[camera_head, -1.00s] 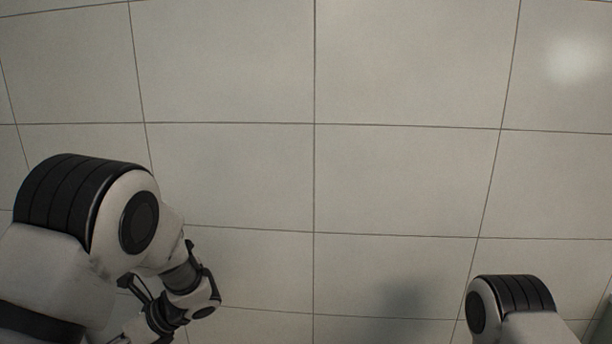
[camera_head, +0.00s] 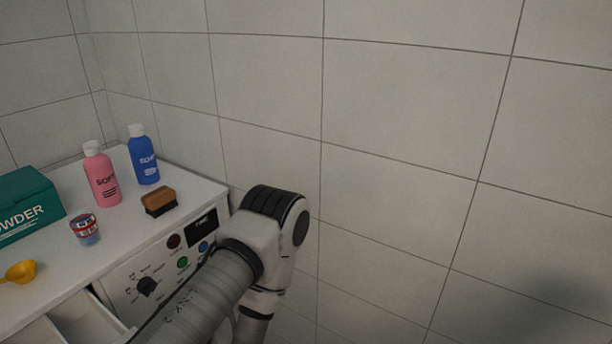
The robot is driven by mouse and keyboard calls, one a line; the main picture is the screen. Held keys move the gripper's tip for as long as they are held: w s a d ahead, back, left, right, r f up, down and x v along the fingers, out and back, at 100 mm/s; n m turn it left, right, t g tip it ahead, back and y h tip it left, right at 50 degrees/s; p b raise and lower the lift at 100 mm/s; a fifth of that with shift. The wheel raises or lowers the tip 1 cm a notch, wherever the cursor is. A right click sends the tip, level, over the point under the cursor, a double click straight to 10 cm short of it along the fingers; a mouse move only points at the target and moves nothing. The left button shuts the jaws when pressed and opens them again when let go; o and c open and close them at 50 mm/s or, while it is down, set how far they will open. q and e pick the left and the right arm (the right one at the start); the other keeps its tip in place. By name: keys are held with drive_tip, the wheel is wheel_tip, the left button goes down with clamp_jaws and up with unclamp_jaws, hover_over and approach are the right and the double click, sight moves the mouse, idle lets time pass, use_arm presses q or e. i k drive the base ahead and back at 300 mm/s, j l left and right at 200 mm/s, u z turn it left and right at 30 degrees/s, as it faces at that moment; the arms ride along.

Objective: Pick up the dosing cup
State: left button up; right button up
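A yellow dosing cup (camera_head: 20,272) with a short handle lies on the white top of the washing machine, at the far left of the head view. One of my arms reaches in from the bottom, in front of the machine's control panel. Its gripper is not visible. My other arm is out of the picture. No gripper is near the dosing cup in this view.
On the machine top (camera_head: 150,225) stand a green powder box (camera_head: 28,205), a pink bottle (camera_head: 102,178), a blue bottle (camera_head: 144,158), a small tin (camera_head: 84,229) and a brown brush (camera_head: 159,201). An open drawer (camera_head: 85,318) juts out below. Tiled walls rise behind.

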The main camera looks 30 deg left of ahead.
sight(83, 223)
drive_tip(key=u, duration=2.05)
drive_tip(key=k, duration=0.05)
